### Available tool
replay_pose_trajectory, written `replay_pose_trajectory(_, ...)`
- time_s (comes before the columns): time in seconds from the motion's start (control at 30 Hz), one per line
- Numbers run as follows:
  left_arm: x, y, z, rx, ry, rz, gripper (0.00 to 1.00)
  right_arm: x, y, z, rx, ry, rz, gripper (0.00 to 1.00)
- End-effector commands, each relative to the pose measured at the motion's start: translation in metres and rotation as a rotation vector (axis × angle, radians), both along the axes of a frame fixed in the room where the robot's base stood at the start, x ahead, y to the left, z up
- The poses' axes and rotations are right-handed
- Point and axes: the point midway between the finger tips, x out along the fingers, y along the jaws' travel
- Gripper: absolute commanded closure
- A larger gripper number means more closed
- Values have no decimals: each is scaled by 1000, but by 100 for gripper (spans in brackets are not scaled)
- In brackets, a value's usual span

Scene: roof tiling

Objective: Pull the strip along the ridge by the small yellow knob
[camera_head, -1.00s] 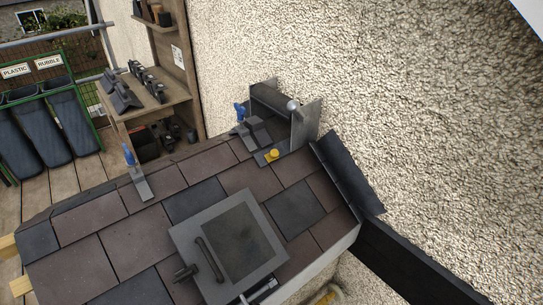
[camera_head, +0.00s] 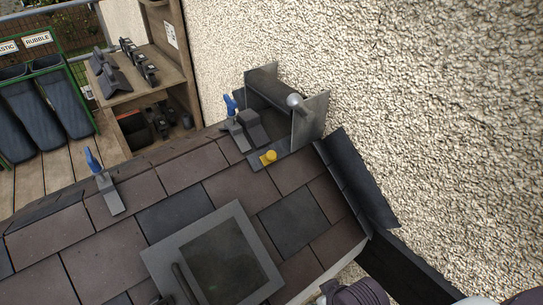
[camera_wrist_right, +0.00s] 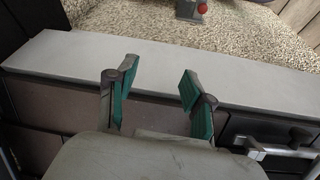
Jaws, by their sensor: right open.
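The small yellow knob (camera_head: 268,157) sits on a flat dark strip end (camera_head: 262,163) at the ridge, by a bracket with two upright plates (camera_head: 308,115) that holds a dark roll (camera_head: 270,90). My right gripper (camera_wrist_right: 155,90) is open and empty in the right wrist view, its green-padded fingers apart above a pale roof edge board (camera_wrist_right: 150,66). The knob is not seen between the fingers. Part of my right arm enters the head view at the bottom right, but its fingers are not visible there. My left gripper is not in view.
Two blue-handled tools (camera_head: 93,160) (camera_head: 230,105) stand on the slates, one close beside the bracket. A roof window (camera_head: 220,255) lies in front. The pebbled wall (camera_head: 430,100) rises behind, with upturned dark flashing (camera_head: 358,180) at the roof's right edge.

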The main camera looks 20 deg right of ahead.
Motion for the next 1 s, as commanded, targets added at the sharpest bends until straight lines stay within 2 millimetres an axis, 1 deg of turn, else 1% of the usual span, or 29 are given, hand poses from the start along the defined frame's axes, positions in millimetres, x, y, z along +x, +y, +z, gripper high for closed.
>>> replay_pose_trajectory(0.03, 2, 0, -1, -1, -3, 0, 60, 19, 0, 13, 17, -86, 27, 48)
replay_pose_trajectory(0.13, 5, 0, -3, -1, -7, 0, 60, 47, 5, 43, 62, -238, 75, 48)
replay_pose_trajectory(0.17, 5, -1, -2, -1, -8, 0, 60, 53, 6, 42, 72, -261, 80, 48)
replay_pose_trajectory(0.27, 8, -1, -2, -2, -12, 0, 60, 75, 8, 54, 104, -366, 106, 48)
replay_pose_trajectory(0.37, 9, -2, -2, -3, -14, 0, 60, 98, 10, 70, 142, -485, 130, 48)
replay_pose_trajectory(0.43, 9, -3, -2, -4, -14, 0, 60, 116, 11, 85, 171, -582, 148, 48)
replay_pose_trajectory(0.47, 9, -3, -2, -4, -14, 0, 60, 123, 11, 93, 185, -628, 154, 48)
replay_pose_trajectory(0.57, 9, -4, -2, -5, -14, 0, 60, 149, 8, 124, 237, -801, 170, 48)
replay_pose_trajectory(0.6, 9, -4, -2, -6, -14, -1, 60, 158, 5, 138, 258, -872, 172, 48)
replay_pose_trajectory(0.7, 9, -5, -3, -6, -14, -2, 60, 174, -3, 170, 300, -1024, 170, 48)
replay_pose_trajectory(0.8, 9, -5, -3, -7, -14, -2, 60, 182, -10, 191, 326, -1121, 161, 48)
replay_pose_trajectory(0.9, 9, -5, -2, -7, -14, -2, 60, 187, -14, 202, 340, -1168, 154, 48)
replay_pose_trajectory(1.0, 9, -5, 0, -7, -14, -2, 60, 195, -13, 206, 342, -1183, 151, 48)
